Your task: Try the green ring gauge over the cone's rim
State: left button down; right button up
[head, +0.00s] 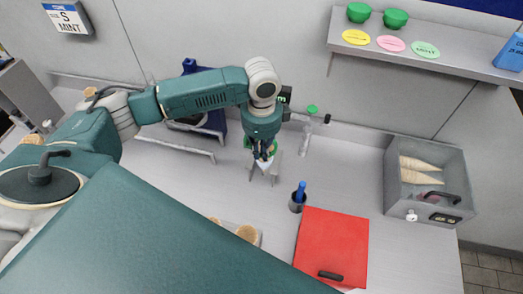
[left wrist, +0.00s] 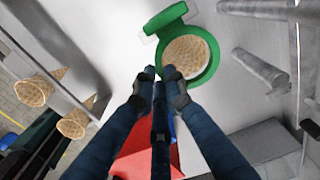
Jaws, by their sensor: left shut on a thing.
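The green ring gauge (left wrist: 211,70) is at the fingertips of my left gripper (left wrist: 160,74), which is shut on its edge in the left wrist view. The round waffle top of the cone (left wrist: 187,55) shows inside the ring. The ring appears around the cone's rim; I cannot tell how far down it sits. In the head view my left gripper (head: 264,156) points down over the counter, with green (head: 273,147) showing behind its fingers. The cone's lower part is mostly hidden there. My right gripper is out of view.
A grey metal bar (left wrist: 260,70) stands close to the ring. Several cones stand at the front, partly hidden. The counter between board and bin is clear.

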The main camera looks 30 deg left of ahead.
pick_arm(q)
jog(key=shift+f, duration=0.4)
jog(key=c, duration=1.7)
grip_release()
jog(key=shift+c, duration=0.2)
notch_tip(320, 180, up, 12)
jog(key=shift+s, duration=0.1)
